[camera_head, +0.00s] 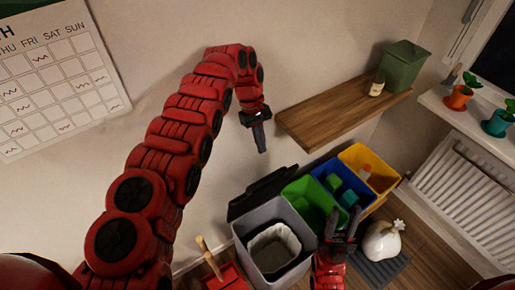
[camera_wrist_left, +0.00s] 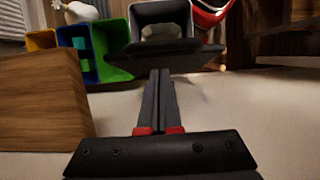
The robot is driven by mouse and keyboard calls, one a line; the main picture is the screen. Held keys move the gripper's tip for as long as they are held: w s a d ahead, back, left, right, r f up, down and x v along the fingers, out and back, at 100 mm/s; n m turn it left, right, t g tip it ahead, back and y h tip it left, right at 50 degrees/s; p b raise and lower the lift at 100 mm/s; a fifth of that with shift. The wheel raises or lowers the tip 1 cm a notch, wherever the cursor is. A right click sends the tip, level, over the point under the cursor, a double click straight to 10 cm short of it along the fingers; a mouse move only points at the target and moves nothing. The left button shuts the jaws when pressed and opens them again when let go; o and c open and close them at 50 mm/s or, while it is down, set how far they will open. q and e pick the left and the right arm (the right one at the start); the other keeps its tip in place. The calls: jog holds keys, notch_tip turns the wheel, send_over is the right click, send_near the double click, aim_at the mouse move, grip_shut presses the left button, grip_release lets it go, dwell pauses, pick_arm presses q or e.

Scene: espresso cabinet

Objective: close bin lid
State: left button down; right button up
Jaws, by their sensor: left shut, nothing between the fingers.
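The grey bin (camera_head: 243,229) stands on the floor with a pale liner inside, and its dark lid (camera_head: 262,190) is raised open at the back, wall side. In the left wrist view, the lid (camera_wrist_left: 150,58) lies beyond my fingertips, with the bin (camera_wrist_left: 160,14) behind it. My left gripper (camera_head: 262,145) is shut and empty, pointing down above the lid and apart from it in the head view; its closed fingers also show in the left wrist view (camera_wrist_left: 160,80). My right gripper (camera_head: 343,218) is open and empty, to the right of the bin, before the coloured bins.
Green (camera_head: 299,188), blue (camera_head: 345,172) and yellow (camera_head: 361,154) bins stand right of the grey bin. A wooden shelf (camera_head: 330,112) juts from the wall right of my left gripper. A white bag (camera_head: 382,242) and a red dustpan (camera_head: 232,276) are on the floor.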

pick_arm(q)
jog(key=p+x, duration=0.3)
jog(key=x, duration=0.5)
jog(key=shift+a+f, duration=0.2)
jog(key=shift+f, duration=0.1)
